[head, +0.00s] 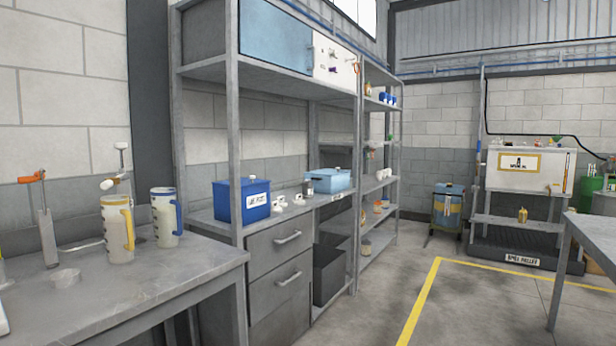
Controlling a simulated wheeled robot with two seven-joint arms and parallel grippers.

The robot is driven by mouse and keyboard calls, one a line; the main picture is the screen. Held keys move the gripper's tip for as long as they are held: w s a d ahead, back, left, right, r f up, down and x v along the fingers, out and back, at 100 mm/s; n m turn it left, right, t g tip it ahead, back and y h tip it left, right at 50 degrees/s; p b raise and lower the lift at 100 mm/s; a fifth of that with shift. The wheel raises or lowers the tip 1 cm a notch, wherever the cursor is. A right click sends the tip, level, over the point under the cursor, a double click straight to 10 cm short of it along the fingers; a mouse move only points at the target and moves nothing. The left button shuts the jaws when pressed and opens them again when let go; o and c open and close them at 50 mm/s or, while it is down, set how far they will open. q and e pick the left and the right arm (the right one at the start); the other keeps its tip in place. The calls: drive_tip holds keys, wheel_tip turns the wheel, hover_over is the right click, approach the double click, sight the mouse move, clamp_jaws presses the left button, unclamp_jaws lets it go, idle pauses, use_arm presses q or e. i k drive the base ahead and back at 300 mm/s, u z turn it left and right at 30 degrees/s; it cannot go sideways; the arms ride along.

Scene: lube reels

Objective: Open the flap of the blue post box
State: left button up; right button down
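No thing here is clearly marked as a post box, and I cannot tell which blue thing it is. A dark blue box (242,200) with a white label and a knob on its lid stands on the grey workbench shelf; its lid looks shut. A lighter blue box (328,180) stands farther back on the same shelf. A blue bin-like unit (447,207) with a yellowish front panel stands on the floor near the back wall. No flap can be made out clearly. Neither of my grippers is in view.
A grey bench (150,281) at the left holds two white jugs (117,230). A drawer cabinet (279,259) is under the shelf. A spill pallet (516,256) stands at the back and a table (596,236) at the right. Floor with a yellow line (421,300) is clear between.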

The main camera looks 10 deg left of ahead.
sight(252, 181)
drive_tip(key=z, duration=0.4)
drive_tip(key=i, duration=1.45)
drive_tip(key=u, duration=0.75)
